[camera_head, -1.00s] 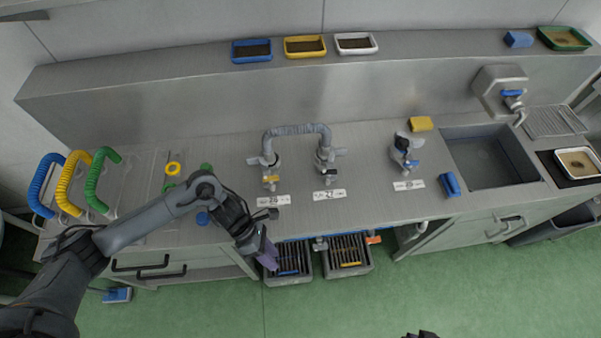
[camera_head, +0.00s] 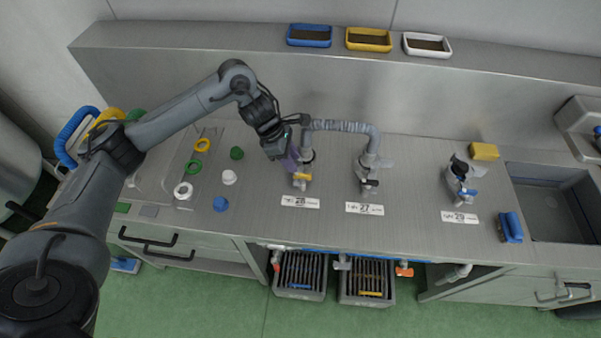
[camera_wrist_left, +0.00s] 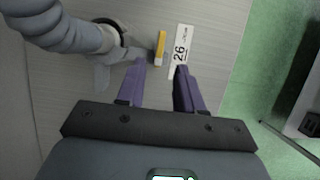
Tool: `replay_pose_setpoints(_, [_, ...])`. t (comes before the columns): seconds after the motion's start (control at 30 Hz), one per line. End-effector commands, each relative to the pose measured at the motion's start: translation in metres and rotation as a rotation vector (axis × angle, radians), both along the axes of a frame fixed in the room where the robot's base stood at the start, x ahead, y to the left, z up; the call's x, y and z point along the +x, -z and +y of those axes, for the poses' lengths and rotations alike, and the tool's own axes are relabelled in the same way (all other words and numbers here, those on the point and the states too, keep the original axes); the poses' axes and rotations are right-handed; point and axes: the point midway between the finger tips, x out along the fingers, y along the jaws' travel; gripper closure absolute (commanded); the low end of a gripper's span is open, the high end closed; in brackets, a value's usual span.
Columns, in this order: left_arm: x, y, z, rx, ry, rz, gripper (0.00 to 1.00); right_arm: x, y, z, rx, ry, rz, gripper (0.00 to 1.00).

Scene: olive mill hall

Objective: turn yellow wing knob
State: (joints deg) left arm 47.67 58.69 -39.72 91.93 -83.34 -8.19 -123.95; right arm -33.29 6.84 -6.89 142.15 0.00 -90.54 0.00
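The yellow wing knob (camera_head: 302,176) sits on the front of the grey tap by the label 26, at the left end of the ribbed grey hose. In the left wrist view the yellow knob (camera_wrist_left: 160,47) is a narrow upright bar just ahead of my purple fingertips, beside the label 26 (camera_wrist_left: 180,50). My left gripper (camera_head: 293,160) is at the left side of this tap. In the wrist view the left gripper (camera_wrist_left: 160,67) is open, with a clear gap between its fingers and nothing in it. The knob appears apart from the fingers. My right gripper is out of view.
The ribbed grey hose (camera_head: 342,126) arches from this tap to the tap by label 27. Coloured rings and caps, such as a blue cap (camera_head: 221,204), lie to the left. A third tap (camera_head: 460,180) stands further right. The counter in front of the labels is clear.

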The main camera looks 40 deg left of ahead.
Motion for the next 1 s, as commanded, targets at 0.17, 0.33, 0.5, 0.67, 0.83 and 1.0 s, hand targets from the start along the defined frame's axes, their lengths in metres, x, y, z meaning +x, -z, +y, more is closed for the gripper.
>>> replay_pose_setpoints(0.17, [0.006, 0.028, -0.010, -0.001, 0.000, 0.002, 0.64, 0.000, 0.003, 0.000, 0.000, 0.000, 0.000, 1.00])
replay_pose_setpoints(0.33, [0.011, 0.048, -0.017, -0.001, 0.000, 0.002, 0.64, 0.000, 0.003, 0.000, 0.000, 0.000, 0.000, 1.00])
replay_pose_setpoints(0.5, [0.013, 0.058, -0.020, 0.000, 0.001, 0.000, 0.64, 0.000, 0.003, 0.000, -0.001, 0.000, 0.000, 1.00])
replay_pose_setpoints(0.67, [0.014, 0.061, -0.021, 0.000, 0.000, 0.000, 0.64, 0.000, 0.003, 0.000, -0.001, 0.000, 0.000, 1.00])
replay_pose_setpoints(0.83, [0.014, 0.061, -0.021, 0.000, 0.001, 0.000, 0.64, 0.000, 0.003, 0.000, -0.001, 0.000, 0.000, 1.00])
replay_pose_setpoints(1.0, [0.014, 0.061, -0.021, 0.000, 0.001, 0.000, 0.85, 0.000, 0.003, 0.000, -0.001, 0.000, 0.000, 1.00])
